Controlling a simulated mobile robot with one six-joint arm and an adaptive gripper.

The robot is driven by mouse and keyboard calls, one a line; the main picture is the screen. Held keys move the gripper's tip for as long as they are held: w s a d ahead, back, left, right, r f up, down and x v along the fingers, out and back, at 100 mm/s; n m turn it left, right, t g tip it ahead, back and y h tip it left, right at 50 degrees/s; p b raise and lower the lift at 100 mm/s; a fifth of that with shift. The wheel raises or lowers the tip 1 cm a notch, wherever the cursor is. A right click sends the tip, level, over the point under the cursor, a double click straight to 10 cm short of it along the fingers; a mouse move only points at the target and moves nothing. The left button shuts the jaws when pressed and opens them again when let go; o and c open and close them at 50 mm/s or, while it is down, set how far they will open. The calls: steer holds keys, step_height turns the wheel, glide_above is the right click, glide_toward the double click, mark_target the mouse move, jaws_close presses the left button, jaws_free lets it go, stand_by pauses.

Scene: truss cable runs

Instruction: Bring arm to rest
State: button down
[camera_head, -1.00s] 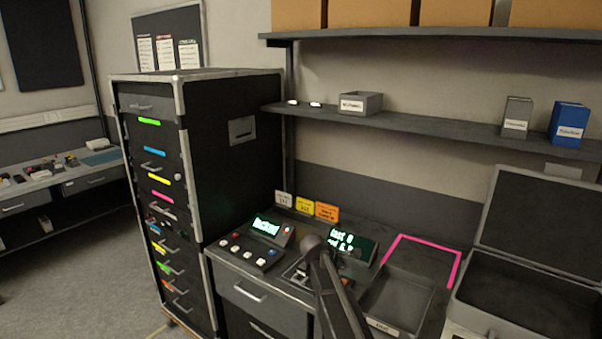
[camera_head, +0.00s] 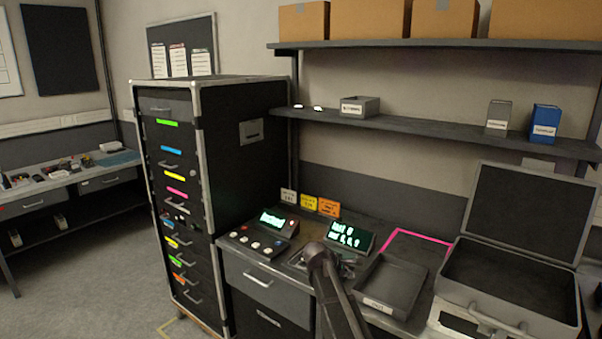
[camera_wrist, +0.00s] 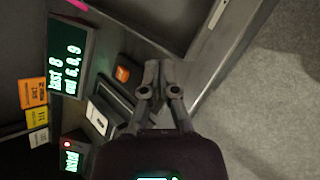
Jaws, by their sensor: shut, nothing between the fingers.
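My gripper (camera_wrist: 157,78) shows in the wrist view with its two fingers together and nothing between them. It hangs over the front part of the bench, beside an orange button (camera_wrist: 122,74) and the lit display box (camera_wrist: 72,60). In the head view my dark arm rises from the bottom edge in front of the bench. It hides part of the bench top near the lit display box (camera_head: 351,237), and the fingertips cannot be made out there.
A dark tray (camera_head: 388,287) and an open case (camera_head: 510,286) are right of my arm. A button console (camera_head: 262,240) is to the left, by a tall drawer cabinet (camera_head: 245,150). A shelf (camera_head: 430,125) runs above. The floor (camera_head: 90,260) at left is clear.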

steer(key=s+f+m+g+y, duration=0.2)
steer(key=s+m+y, duration=0.2)
steer(key=s, duration=1.1)
steer(key=s+d+f+m+g+y, duration=0.1)
steer(key=s+m+y, duration=0.3)
steer(key=s+m, duration=0.7)
steer(key=s+f+g+p, duration=0.1)
steer(key=s, duration=0.2)
steer(key=shift+s+f+g, duration=0.3)
steer(key=shift+s+f, duration=0.05)
steer(key=shift+f, duration=0.05)
